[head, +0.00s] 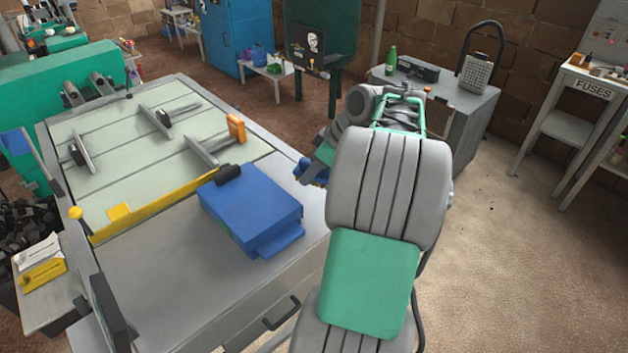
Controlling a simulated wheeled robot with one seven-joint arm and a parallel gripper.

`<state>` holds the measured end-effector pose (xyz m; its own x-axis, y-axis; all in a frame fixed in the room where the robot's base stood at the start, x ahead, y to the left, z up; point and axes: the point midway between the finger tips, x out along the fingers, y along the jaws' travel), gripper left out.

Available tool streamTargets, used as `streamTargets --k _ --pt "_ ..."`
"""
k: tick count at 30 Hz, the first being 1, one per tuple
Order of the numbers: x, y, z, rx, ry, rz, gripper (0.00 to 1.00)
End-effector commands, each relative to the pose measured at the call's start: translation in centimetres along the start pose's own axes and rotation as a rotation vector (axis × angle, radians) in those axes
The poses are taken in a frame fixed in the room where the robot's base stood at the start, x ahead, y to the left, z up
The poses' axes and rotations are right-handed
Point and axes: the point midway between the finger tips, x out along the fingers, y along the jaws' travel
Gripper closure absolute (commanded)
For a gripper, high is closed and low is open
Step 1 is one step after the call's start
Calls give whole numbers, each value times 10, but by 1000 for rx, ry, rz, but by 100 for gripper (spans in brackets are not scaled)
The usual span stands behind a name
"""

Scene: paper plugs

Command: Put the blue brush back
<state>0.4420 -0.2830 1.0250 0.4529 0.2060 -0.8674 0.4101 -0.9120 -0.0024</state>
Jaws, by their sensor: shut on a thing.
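My gripper (314,168) is near the middle of the head view, just past the right edge of the workbench top, mostly hidden behind my own arm. It is shut on the blue brush (305,172), of which only a small blue part shows at the fingertips. I cannot tell the brush's full shape or whether it touches anything else. The place where the brush belongs is not clear in this view.
A blue box-shaped machine part (252,208) sits on the grey workbench (165,255), left of my arm. A yellow rail (160,208) and several clamps lie behind it. A grey cabinet (455,120) with a green bottle (391,60) stands beyond. Open floor lies right.

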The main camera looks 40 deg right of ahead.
Motion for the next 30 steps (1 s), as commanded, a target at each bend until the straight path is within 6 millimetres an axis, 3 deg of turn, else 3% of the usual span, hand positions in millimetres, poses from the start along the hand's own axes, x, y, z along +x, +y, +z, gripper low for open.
streamTargets --k 8,12,23,24,30 --pt "37 30 9 1 0 0 97" --pt "58 29 21 2 0 -1 97" --pt "66 29 26 0 1 2 97" --pt "66 29 26 0 1 2 59" --pt "65 29 26 0 1 2 42"
